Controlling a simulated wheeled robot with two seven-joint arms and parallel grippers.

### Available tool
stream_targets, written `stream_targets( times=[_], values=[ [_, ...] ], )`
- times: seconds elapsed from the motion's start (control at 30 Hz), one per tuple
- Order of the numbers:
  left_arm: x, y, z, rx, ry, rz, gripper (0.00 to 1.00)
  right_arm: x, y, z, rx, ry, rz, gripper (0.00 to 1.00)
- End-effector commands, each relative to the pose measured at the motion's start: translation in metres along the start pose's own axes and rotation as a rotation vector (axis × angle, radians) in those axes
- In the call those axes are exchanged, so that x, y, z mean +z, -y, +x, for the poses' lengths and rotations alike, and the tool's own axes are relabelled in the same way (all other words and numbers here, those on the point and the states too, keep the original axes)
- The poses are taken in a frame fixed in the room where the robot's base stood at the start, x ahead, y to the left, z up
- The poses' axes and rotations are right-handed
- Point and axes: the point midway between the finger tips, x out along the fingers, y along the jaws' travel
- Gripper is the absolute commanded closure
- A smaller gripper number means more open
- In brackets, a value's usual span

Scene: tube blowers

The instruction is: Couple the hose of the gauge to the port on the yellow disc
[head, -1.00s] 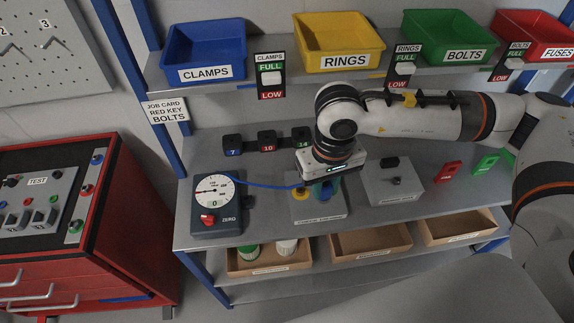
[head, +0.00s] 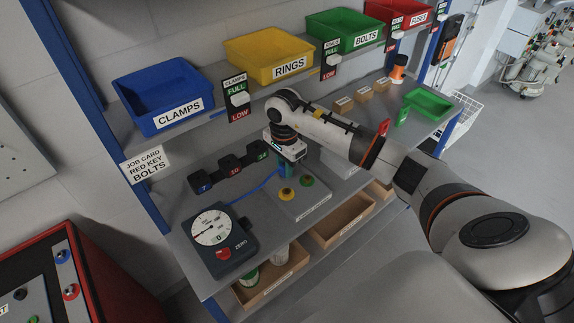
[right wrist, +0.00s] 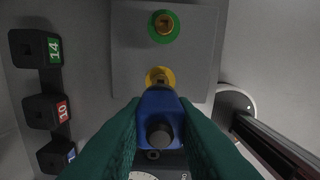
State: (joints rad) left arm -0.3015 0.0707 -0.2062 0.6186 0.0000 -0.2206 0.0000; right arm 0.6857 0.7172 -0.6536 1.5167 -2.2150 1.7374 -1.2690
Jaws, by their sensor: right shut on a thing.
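The yellow disc (head: 287,195) with a brass port lies on a grey plate; in the right wrist view the disc (right wrist: 160,71) shows just above the held connector. A green disc (head: 306,181) with a similar port lies beside it. The gauge (head: 212,230), a dark box with a white dial, stands at the front left. Its blue hose (head: 255,187) runs up to my right gripper (head: 285,171). My right gripper (right wrist: 158,125) is shut on the blue hose connector (right wrist: 158,103). The connector covers the yellow disc's lower edge there, and the port shows beyond it. My left gripper is not in view.
Three dark blocks numbered 7, 10 and 14 (head: 230,168) stand behind the hose. A wooden bin (head: 270,287) with containers sits below the table's front edge. Coloured bins, including the yellow one (head: 270,55), line the shelf above. A green tray (head: 428,104) stands at the far right.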

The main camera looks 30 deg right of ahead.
Motion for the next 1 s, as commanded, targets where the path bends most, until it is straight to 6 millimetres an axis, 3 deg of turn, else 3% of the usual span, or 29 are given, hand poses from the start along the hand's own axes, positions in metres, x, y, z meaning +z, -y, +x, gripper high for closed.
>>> stream_targets(
  times=[0.13,0.7,1.0],
  values=[
    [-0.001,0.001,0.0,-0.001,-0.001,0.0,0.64,0.008,0.002,0.01,0.003,-0.002,0.065,0.99],
    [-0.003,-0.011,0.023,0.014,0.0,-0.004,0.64,0.008,0.002,0.048,0.004,-0.002,0.063,0.99],
    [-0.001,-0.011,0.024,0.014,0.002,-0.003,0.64,0.008,0.002,0.051,0.005,-0.001,0.062,0.99]
  ],
)
